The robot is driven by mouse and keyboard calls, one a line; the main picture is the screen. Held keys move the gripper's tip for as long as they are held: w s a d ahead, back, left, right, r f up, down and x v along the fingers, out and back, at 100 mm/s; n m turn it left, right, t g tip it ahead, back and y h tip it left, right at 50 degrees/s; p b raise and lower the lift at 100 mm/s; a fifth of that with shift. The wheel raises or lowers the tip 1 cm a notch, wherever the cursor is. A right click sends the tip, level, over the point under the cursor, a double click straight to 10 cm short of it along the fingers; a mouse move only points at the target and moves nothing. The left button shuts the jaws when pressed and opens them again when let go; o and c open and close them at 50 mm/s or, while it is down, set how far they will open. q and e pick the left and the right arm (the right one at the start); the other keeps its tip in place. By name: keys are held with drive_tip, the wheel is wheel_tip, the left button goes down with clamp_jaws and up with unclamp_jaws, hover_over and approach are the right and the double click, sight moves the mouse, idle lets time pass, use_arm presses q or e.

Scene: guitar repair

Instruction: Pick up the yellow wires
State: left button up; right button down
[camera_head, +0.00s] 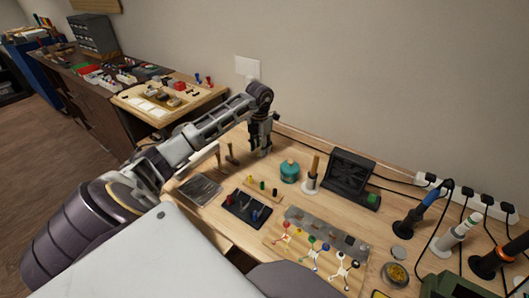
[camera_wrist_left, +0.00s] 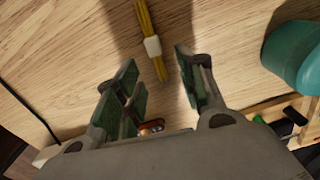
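The yellow wires (camera_wrist_left: 145,18) are a thin straight bundle with a white band (camera_wrist_left: 152,46) around it, on the wooden tabletop in the left wrist view. The bundle runs off the top edge of that view. My left gripper (camera_wrist_left: 157,70) is open, with one finger on each side of the bundle's near end. I see no grip on it, and cannot tell the height of the fingertips above it. In the head view my left gripper (camera_head: 261,150) points down at the back of the workbench, and I cannot make out the wires there. My right gripper is not in view.
A teal jar (camera_head: 290,172) stands right of my left gripper and shows in the left wrist view (camera_wrist_left: 298,58). Brush-like tools (camera_head: 231,155) stand left of it. A black stand (camera_head: 351,178), a black tray (camera_head: 248,207) and soldering tools (camera_head: 408,222) occupy the bench. The wall is close behind.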

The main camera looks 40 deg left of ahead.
use_arm(q)
drive_tip(key=shift+f, duration=0.9)
drive_tip(key=c, duration=0.9)
